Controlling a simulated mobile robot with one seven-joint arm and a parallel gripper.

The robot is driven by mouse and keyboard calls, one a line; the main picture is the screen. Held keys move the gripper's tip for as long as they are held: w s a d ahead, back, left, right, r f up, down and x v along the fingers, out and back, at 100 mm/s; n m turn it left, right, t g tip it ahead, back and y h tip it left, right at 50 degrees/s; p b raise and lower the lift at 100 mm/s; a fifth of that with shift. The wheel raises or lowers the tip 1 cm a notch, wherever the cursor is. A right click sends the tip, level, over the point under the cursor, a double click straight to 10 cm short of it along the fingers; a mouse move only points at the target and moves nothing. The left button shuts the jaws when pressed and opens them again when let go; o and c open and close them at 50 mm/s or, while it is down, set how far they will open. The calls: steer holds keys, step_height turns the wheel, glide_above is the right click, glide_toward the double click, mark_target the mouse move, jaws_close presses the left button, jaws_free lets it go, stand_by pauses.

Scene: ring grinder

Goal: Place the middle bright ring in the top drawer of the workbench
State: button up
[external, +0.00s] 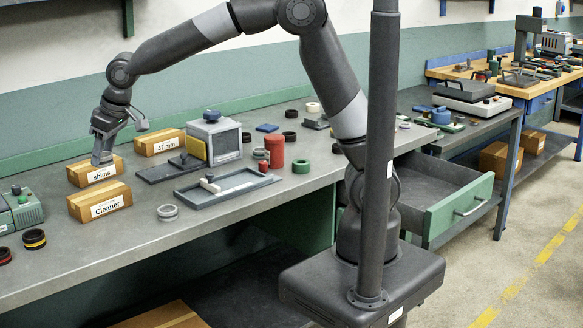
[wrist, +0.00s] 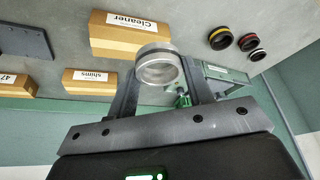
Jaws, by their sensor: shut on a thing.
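My gripper (wrist: 160,80) is shut on a bright metal ring (wrist: 158,66), which sits between the two fingertips in the wrist view. In the external view my gripper (external: 103,152) hangs at the left, over or close to the shims box, pointing down; the ring is hard to make out there. Another bright ring or small stack of rings (external: 167,212) lies on the workbench (external: 110,245) near its front edge. The drawer (external: 462,210) with a green front and metal handle is pulled open at the right, far from my gripper. Its visible inside looks empty.
The shims box (external: 95,170), Cleaner box (external: 99,203) and 47 mm box (external: 158,142) stand near my gripper. Dark banded rings (external: 34,239) and a green machine (external: 20,210) are at the left. A vise-like block (external: 215,138), grey tray (external: 228,186) and red cylinder (external: 274,151) occupy mid-bench.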

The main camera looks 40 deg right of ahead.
step_height(320, 180, up, 6)
steer(key=w+d+m+h, duration=0.1)
steer(key=w+d+m, duration=0.1)
steer(key=w+d, duration=0.6)
steer(key=w+d+m+t, duration=0.1)
steer(key=w+d+m, duration=0.15)
steer(key=d, duration=1.05)
steer(key=w+d+m+h, duration=0.1)
steer(key=w+d, duration=0.5)
steer(key=d, duration=0.4)
steer(key=s+d+m+h, duration=0.15)
steer(key=d+m, duration=0.25)
steer(key=d, duration=1.6)
steer(key=s+d+m+h, duration=0.1)
steer(key=s+d+m, duration=0.2)
steer(key=d, duration=1.7)
steer(key=m+g+h, duration=0.3)
steer(key=m, duration=0.7)
glide_above(450, 192)
steer(key=a, duration=0.2)
steer(key=f, duration=3.5)
steer(key=shift+s+d+f, duration=0.2)
steer(key=shift+f, duration=0.2)
steer(key=shift+f, duration=0.1)
